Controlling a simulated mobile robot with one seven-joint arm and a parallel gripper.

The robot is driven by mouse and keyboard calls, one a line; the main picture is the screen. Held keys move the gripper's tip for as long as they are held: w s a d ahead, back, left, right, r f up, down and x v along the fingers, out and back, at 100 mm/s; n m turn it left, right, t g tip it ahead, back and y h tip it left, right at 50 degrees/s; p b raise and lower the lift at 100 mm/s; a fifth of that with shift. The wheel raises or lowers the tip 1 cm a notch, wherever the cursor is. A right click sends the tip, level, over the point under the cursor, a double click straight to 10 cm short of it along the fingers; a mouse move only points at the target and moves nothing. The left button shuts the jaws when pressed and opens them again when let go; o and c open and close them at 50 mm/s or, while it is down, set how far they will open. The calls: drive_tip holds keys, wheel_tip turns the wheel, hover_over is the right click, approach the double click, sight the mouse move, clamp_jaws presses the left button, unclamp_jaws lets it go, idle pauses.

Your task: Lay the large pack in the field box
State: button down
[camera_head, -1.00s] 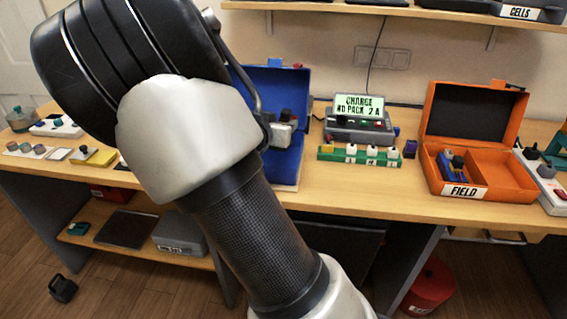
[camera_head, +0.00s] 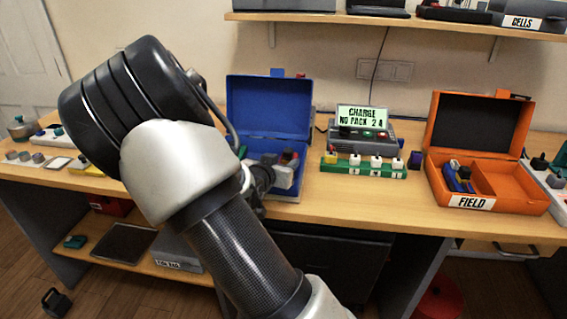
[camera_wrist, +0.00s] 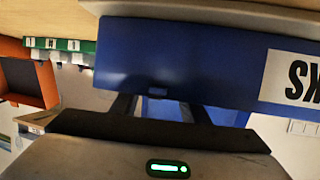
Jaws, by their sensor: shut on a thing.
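My gripper (camera_head: 285,172) is at the open blue box (camera_head: 268,108), in front of its raised lid. A small dark and red thing (camera_head: 289,156) shows at the gripper's tip, seemingly part of the large pack; most of the pack is hidden. The orange field box (camera_head: 518,200) stands open at the right. Its left compartment holds blue and dark packs (camera_head: 457,177); its right compartment is empty.
A charger (camera_head: 360,138) reading "NO PACK" stands between the boxes. In front of it is a green rack (camera_head: 365,168) with several white-topped pieces, and a purple block (camera_head: 414,160) is beside it. A shelf (camera_head: 400,25) hangs above.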

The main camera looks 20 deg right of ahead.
drive_tip(key=c, duration=1)
unclamp_jaws()
